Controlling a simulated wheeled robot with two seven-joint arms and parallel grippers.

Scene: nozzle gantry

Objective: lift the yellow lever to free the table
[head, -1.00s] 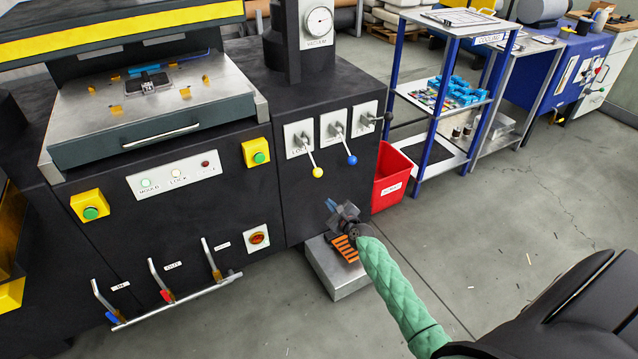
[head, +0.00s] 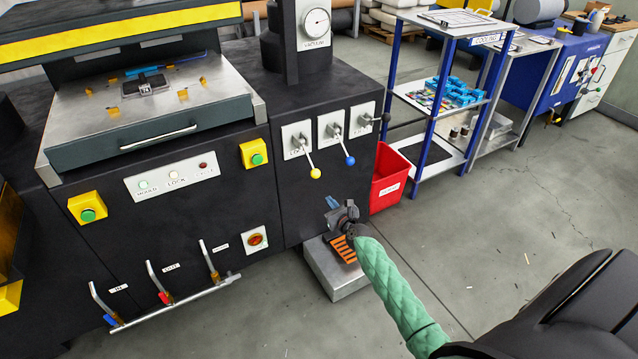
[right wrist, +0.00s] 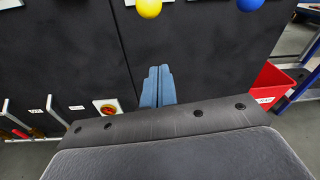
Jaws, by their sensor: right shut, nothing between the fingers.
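The yellow lever (head: 314,172) is a metal rod with a yellow ball end, hanging down from a white plate marked LOCK on the black machine front. Its yellow ball also shows at the top of the right wrist view (right wrist: 149,7). My right gripper (head: 334,203) is below the yellow ball, in front of the black panel, apart from the lever. Its blue fingers (right wrist: 158,88) are together and hold nothing. The table (head: 180,107) is the metal slab in the machine, with a handle on its dark front. My left gripper is not in view.
A blue-ball lever (head: 350,160) and a dark-knobbed lever (head: 386,117) sit right of the yellow one. A red bin (head: 386,180) stands right of the machine. A foot pedal box (head: 338,285) is on the floor under my right gripper. Open floor lies to the right.

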